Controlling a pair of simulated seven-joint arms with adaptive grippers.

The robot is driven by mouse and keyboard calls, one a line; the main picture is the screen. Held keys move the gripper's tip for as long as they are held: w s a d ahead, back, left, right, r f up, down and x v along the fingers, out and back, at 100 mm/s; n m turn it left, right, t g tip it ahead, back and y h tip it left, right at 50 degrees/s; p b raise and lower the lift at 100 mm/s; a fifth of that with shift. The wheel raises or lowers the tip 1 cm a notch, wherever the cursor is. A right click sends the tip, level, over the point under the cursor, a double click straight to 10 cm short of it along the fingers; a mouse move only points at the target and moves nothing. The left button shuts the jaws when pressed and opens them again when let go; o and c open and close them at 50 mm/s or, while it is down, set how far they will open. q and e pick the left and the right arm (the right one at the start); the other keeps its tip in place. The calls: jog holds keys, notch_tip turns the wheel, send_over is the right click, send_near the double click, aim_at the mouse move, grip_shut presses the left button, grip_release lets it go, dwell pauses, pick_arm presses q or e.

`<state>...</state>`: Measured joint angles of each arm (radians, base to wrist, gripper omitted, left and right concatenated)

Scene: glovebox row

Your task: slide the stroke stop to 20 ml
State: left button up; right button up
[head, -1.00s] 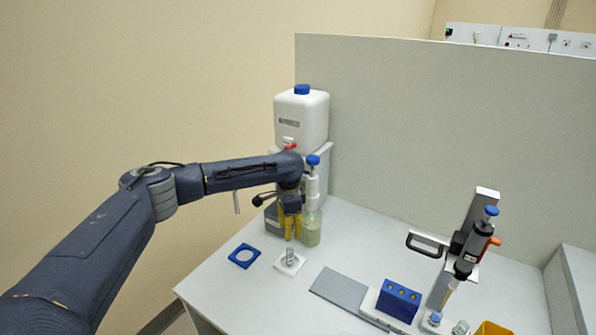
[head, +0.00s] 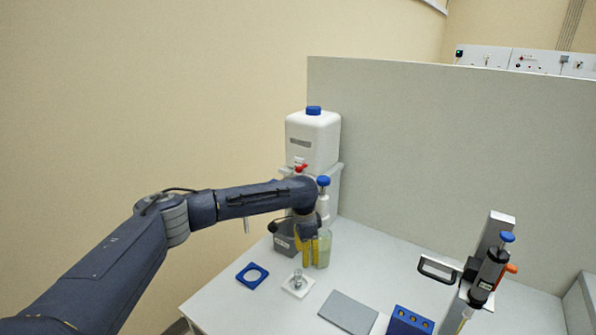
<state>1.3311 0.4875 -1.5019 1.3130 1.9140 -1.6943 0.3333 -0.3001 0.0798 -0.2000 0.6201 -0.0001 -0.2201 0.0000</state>
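A bottle of pale green liquid (head: 325,250) stands on the bench at the back, with a white dispenser (head: 323,205) and blue knob (head: 323,181) on top. My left gripper (head: 311,262), with yellow fingers pointing down, is just left of the bottle and overlaps its edge in the head view. The fingers look close together; I cannot tell whether they are apart, or whether they touch the bottle. The stroke stop and its scale are too small or hidden behind my arm to make out. My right gripper is not in view.
A white canister (head: 313,140) with a red tap stands behind the bottle. A stand-held dispenser (head: 488,272) is at right.

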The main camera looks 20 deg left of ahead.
pick_arm(q)
jog(key=s+d+r+t+h, duration=0.25)
jog(key=d+h, duration=0.25)
jog(key=d, duration=0.7)
notch_tip(320, 180, up, 7)
jog(key=w+n+t+h, duration=0.2)
jog(key=n+t, duration=0.1)
jog(key=t, duration=0.2)
jog(key=n+t+y, duration=0.3)
jog(key=n+t, duration=0.5)
jog(key=t, duration=0.2)
send_near(297, 171)
jog(key=shift+g, duration=0.25)
jog(key=x, duration=1)
jog(key=shift+w+d+r, duration=0.15)
jog(key=shift+w+r, duration=0.2)
jog(key=shift+o, duration=0.2)
grip_shut()
